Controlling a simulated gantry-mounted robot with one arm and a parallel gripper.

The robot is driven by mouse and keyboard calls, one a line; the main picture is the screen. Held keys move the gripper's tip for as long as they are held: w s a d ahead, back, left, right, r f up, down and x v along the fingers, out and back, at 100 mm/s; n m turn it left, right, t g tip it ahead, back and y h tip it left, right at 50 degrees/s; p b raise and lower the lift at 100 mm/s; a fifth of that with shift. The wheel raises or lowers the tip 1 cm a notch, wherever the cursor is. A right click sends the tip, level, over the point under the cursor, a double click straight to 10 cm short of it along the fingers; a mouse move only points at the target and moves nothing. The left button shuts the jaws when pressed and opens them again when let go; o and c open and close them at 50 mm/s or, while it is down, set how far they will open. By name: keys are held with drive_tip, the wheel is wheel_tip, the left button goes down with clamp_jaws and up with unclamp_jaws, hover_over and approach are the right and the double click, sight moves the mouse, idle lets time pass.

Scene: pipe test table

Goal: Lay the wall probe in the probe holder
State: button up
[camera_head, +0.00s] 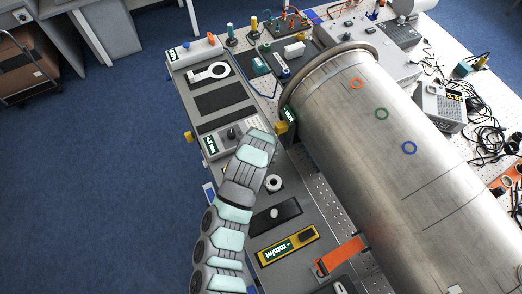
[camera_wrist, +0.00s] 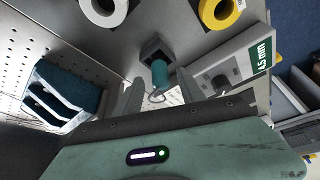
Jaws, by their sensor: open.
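A teal cylinder with a thin cable loop, which looks like the wall probe (camera_wrist: 159,74), stands at a dark square block (camera_wrist: 155,46) in the wrist view. I cannot tell whether this block is the probe holder. My gripper (camera_wrist: 160,84) is open, with one finger on each side of the teal cylinder; whether they touch it is unclear. A gauge with a green 4.5 mm display (camera_wrist: 262,56) lies to the right of the fingers. In the head view my arm reaches up to the gauge's right side (camera_head: 211,146), and its end hides the probe.
A white ring (camera_wrist: 103,8) and a yellow ring (camera_wrist: 222,10) are close by in the wrist view. The large steel pipe (camera_head: 400,150) fills the right of the head view. A yellow-framed gauge (camera_head: 287,245) lies nearer.

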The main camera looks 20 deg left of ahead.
drive_tip(key=b+v, duration=0.1)
drive_tip(key=v, duration=0.7)
drive_tip(key=shift+r, duration=0.35)
drive_tip(key=shift+s, duration=0.15)
